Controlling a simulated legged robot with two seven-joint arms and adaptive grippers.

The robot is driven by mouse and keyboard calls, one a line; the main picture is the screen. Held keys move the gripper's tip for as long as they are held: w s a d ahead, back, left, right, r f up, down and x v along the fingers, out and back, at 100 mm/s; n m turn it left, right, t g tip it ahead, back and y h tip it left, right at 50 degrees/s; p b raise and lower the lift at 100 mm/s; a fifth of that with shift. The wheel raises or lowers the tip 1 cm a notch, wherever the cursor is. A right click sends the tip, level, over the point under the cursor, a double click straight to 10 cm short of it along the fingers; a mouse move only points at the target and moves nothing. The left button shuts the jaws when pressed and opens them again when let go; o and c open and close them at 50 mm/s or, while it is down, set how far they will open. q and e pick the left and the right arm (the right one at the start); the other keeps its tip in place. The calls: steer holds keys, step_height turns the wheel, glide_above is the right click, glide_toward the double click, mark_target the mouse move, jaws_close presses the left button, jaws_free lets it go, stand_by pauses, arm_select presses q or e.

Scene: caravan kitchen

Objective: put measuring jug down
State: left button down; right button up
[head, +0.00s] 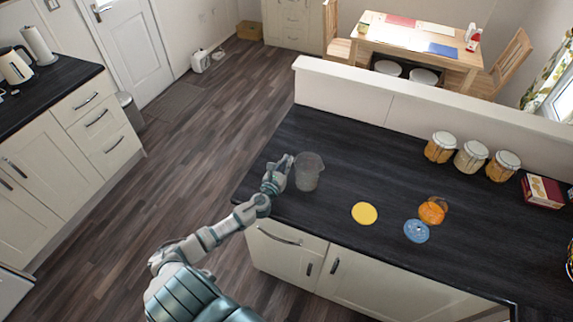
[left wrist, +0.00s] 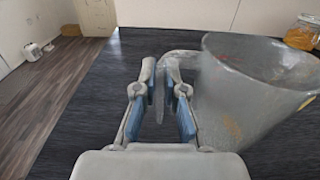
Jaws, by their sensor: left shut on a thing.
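The measuring jug (head: 309,172) is a clear grey, see-through jug at the left end of the dark worktop (head: 345,150). My left gripper (head: 284,164) is at its left side, shut on its handle. In the left wrist view, the jug (left wrist: 245,90) fills the right side, and its handle runs between the blue-padded fingers of my left gripper (left wrist: 160,95). The jug looks upright. I cannot tell whether its base touches the worktop. My right gripper is not in view.
Three filled jars, including one orange jar (head: 440,147), stand by the low back wall (head: 400,105). The worktop between is clear.

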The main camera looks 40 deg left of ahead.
arm_select(q)
steer(key=shift+f, duration=0.45)
steer(key=c, duration=1.3)
jaws_free()
steer(key=shift+o, duration=0.2)
steer(key=shift+s, duration=0.1)
steer(key=v, duration=1.2)
steer(key=shift+r+b, duration=0.15)
steer(key=shift+b, duration=0.25)
